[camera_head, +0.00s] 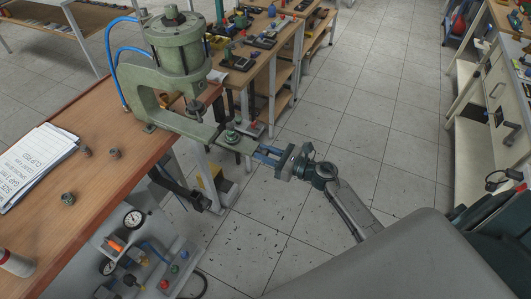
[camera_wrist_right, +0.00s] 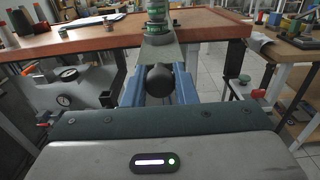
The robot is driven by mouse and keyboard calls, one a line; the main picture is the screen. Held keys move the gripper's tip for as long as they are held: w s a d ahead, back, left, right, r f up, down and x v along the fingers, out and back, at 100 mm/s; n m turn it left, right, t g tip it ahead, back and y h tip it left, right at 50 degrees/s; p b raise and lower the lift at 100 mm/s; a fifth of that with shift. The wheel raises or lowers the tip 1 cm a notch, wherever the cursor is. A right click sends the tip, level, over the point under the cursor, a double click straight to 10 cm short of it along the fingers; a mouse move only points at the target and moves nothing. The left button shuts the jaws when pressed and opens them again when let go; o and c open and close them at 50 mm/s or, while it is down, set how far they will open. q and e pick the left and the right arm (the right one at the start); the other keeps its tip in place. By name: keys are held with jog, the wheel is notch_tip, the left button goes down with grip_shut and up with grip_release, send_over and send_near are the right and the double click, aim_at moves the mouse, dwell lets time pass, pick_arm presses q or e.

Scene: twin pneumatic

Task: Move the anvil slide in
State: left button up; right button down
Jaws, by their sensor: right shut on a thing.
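A green pneumatic press (camera_head: 180,55) stands on the wooden bench at the upper left. The exact finger contact is hard to see. My left gripper is not in view.
The wooden bench (camera_head: 105,130) carries loose small metal parts and a paper sheet (camera_head: 38,160). A grey panel with gauges (camera_head: 135,218) and coloured buttons is below its front edge. Blue air hoses (camera_head: 108,45) run behind the press. The tiled floor at right is clear.

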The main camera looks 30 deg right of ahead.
aim_at(220, 136)
jog(key=b+x, duration=0.3)
jog(key=x, duration=1)
jog(key=shift+r, duration=0.1)
jog(key=c, duration=1.2)
grip_release()
jog(key=shift+o, duration=0.2)
jog(key=shift+d, duration=0.1)
jog(key=shift+s+b, duration=0.1)
jog(key=shift+b, duration=0.2)
jog(key=shift+s+d+f, duration=0.15)
jog(key=shift+s+f, duration=0.1)
jog(key=shift+s, duration=0.05)
jog(key=b+v, duration=0.3)
jog(key=v, duration=0.6)
jog(key=shift+d+b, duration=0.1)
jog(key=shift+b, duration=0.2)
jog(key=shift+s+d+r, duration=0.15)
jog(key=shift+s+d, duration=0.1)
jog(key=shift+s, duration=0.1)
